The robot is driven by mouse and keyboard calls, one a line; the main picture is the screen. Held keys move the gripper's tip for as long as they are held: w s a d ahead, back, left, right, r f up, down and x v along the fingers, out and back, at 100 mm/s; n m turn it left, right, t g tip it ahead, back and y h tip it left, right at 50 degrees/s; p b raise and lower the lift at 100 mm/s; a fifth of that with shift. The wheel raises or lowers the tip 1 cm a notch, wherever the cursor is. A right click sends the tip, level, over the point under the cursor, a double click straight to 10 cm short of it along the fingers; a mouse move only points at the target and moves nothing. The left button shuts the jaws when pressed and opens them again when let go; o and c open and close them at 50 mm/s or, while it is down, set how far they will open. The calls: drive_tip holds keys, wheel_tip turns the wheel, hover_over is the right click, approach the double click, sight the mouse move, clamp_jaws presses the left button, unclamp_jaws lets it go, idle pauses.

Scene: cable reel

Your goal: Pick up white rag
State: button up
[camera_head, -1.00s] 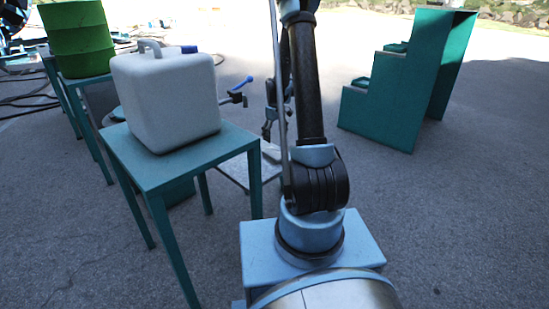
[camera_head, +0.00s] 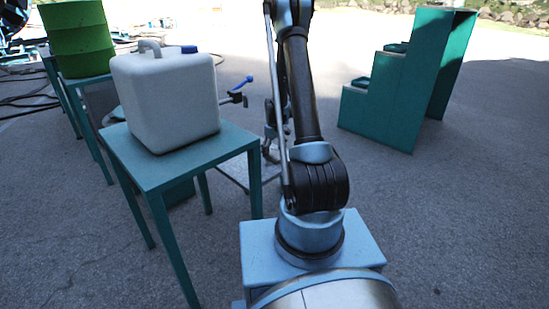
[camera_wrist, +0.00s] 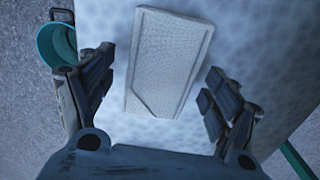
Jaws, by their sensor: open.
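The white rag (camera_wrist: 168,62) shows in the wrist view as a flat, folded rectangle with a raised border. It lies slightly tilted on a pale, mottled surface (camera_wrist: 240,50). My gripper (camera_wrist: 160,68) is open, with one dark finger to the left of the rag and the other to its right. No finger visibly holds the rag, and its height above it is hard to tell. In the head view my arm largely hides the gripper and I cannot make out the rag.
A teal round rim (camera_wrist: 56,42) shows left of the gripper. In the head view, a white jerrycan (camera_head: 165,100) stands on a teal table (camera_head: 225,145), with a green barrel (camera_head: 75,40) behind. Teal steps (camera_head: 385,100) stand at right; open pavement lies between.

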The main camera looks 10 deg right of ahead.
sight(274, 153)
drive_tip(key=shift+f, duration=0.15)
drive_tip(key=c, duration=1.1)
drive_tip(key=shift+c, duration=0.2)
wheel_tip(274, 153, up, 10)
